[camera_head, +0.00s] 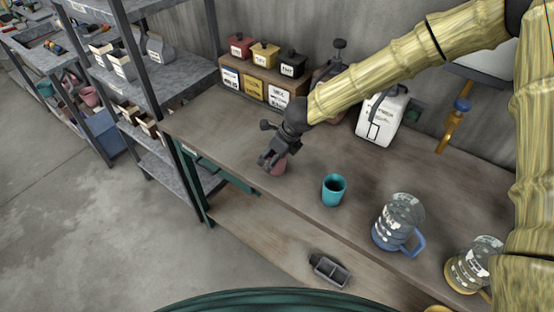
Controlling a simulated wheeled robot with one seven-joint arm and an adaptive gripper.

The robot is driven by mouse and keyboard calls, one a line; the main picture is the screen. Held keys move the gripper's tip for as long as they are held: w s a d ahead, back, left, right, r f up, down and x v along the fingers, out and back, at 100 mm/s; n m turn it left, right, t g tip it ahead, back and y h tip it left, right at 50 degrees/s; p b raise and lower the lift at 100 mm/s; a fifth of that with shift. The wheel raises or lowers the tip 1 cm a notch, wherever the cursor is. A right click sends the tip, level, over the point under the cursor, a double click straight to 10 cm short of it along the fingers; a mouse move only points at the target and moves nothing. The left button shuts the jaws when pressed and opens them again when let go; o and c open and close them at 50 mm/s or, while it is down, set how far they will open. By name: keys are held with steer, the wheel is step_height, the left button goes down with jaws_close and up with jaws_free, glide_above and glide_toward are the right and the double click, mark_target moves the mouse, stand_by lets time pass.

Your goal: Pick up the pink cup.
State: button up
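The pink cup (280,168) is on or just above the wooden workbench (240,128), near its front edge at the left. My gripper (271,160) is right at it, with the dark fingers reaching down over and beside the cup. The fingers hide much of the cup, and only part of its pink side shows. I cannot tell whether the fingers are closed on it or whether its base touches the bench.
A teal cup (334,189) stands to the right of the pink cup. Metal shelves (165,77) stand left.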

steer(key=shift+w+a+f, duration=0.1)
steer(key=shift+a+f, duration=0.1)
steer(key=shift+f, duration=0.4)
steer(key=c, duration=0.9)
steer(key=shift+r, duration=0.1)
steer(key=shift+c, duration=0.2)
